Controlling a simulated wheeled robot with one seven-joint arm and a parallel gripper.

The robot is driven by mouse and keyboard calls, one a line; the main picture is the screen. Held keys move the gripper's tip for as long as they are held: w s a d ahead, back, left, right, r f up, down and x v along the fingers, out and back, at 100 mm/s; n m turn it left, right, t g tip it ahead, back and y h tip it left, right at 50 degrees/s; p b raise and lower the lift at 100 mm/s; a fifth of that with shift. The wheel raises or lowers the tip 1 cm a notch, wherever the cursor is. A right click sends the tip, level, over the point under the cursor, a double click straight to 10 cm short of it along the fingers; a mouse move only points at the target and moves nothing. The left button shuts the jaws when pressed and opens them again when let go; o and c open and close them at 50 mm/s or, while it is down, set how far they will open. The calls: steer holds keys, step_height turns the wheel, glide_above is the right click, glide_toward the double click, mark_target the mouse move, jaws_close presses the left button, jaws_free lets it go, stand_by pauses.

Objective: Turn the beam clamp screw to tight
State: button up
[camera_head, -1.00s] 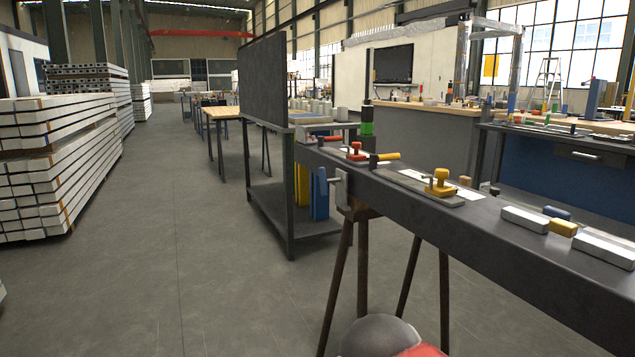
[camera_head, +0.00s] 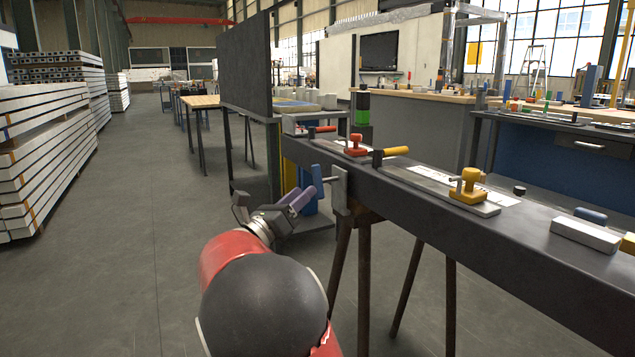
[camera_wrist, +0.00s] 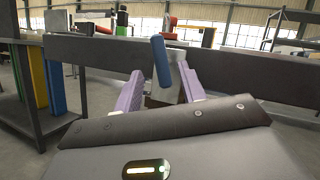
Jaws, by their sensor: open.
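The beam clamp (camera_head: 340,188) is a grey bracket on the side of the dark beam (camera_head: 415,205), near its far end. Its screw has a blue handle (camera_head: 318,181), standing nearly upright and slightly tilted. My gripper (camera_head: 306,196) has purple fingers and is open just left of the clamp, close to the handle. In the wrist view the blue handle (camera_wrist: 160,60) shows in the gap between the two fingers of my gripper (camera_wrist: 162,75). I cannot tell whether either finger touches it.
On the beam top stand a yellow-knobbed clamp (camera_head: 468,187), a red clamp (camera_head: 355,145), a yellow-handled tool (camera_head: 392,152) and a pale block (camera_head: 585,234). Trestle legs (camera_head: 363,275) stand below the beam. A shelf table is behind the clamp.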

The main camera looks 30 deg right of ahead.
mark_target(318, 181)
steer(key=x, duration=0.6)
steer(key=shift+d, duration=0.25)
steer(key=shift+c, duration=0.2)
steer(key=shift+f, duration=0.1)
jaws_close()
